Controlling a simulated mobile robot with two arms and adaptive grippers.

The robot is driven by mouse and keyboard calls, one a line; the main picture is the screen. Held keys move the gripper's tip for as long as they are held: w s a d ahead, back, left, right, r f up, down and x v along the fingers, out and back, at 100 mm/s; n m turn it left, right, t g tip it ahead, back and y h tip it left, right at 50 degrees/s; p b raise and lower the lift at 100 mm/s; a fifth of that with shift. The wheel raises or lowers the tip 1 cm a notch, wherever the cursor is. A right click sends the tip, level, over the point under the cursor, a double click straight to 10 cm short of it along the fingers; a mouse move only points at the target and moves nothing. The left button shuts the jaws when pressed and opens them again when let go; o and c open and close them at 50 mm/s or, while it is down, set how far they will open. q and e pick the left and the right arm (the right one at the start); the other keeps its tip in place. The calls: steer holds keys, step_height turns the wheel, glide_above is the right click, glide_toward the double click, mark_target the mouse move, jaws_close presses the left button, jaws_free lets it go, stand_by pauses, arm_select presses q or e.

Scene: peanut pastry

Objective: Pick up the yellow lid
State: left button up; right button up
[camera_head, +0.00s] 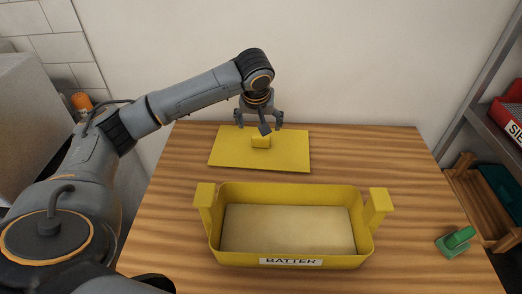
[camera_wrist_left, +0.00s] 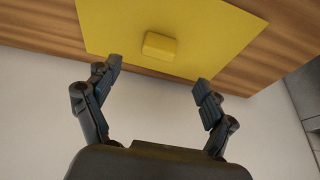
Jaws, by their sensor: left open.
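The yellow lid (camera_head: 232,152) is a flat rectangular sheet with a block-shaped knob (camera_head: 261,142) at its middle. It lies flat on the wooden table behind the yellow batter tub. My left gripper (camera_head: 262,127) is open and empty, above the lid's far part and close to the knob. In the left wrist view the lid (camera_wrist_left: 200,45) fills the upper middle, and its knob (camera_wrist_left: 160,46) sits beyond and between the spread fingertips (camera_wrist_left: 157,75). No contact shows between fingers and knob. My right gripper is not in view.
The yellow tub (camera_head: 290,262) labelled BATTER, with upright end handles and pale contents, stands in front of the lid. A green object (camera_head: 456,241) is at the table's right front. A shelf rack with a wooden crate (camera_head: 468,190) and red bin (camera_head: 508,112) stands right. A wall rises behind.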

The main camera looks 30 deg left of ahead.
mark_target(261, 137)
arm_select(q)
steer(key=x, duration=1.1)
steer(key=shift+w+f, duration=0.1)
steer(key=shift+w, duration=0.15)
steer(key=c, duration=1.3)
steer(key=shift+r, duration=0.6)
steer(key=v, duration=0.2)
steer(key=shift+w+r, duration=0.15)
steer(key=shift+r, duration=0.25)
steer(key=s+d+r, duration=0.2)
steer(key=s+r, duration=0.1)
steer(key=s+d+r, duration=0.3)
steer(key=s, duration=0.1)
steer(key=s+d+r, duration=0.2)
steer(key=s+r, duration=0.1)
steer(key=s, duration=0.1)
steer(key=shift+d+r, duration=0.15)
steer(key=shift+d, duration=0.2)
